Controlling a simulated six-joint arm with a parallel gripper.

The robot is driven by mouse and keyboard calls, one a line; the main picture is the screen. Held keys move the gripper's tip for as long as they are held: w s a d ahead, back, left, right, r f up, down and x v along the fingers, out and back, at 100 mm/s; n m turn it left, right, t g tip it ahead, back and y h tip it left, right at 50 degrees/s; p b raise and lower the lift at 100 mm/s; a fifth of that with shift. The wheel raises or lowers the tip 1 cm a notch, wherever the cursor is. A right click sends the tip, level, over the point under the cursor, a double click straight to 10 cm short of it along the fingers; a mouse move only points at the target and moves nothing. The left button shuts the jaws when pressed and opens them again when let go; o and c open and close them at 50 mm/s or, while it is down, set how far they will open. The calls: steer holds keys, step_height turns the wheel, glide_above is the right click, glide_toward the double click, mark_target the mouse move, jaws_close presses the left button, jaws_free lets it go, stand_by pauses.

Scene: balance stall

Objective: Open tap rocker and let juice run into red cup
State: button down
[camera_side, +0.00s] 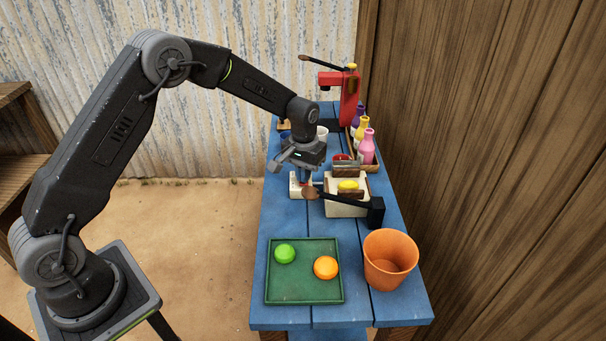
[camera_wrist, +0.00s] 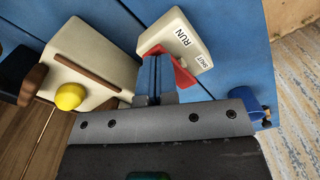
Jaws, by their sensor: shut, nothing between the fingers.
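The tap rocker is a white block (camera_wrist: 172,38) marked RUN and SHUT, with a red part (camera_wrist: 184,75) along its lower side in the wrist view. It also shows as a pale block (camera_side: 295,187) under my wrist in the side view. My gripper (camera_wrist: 155,70) is shut and empty, its fingertips right beside the red part. Whether they touch it, and which way the rocker is tipped, I cannot tell. In the side view my gripper (camera_side: 305,180) points down at the block. A small red round thing (camera_side: 340,157), perhaps the red cup, is partly hidden behind. No running juice shows.
A cream box (camera_side: 342,208) with a yellow ball (camera_side: 348,185) and a dark-armed paddle stands close right. A green tray (camera_side: 303,292) with two balls and an orange bucket (camera_side: 390,260) are nearer. Bottles (camera_side: 366,147) and a red stand (camera_side: 349,97) are behind.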

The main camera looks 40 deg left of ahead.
steer(key=shift+f, duration=0.2)
steer(key=shift+r, duration=3.5)
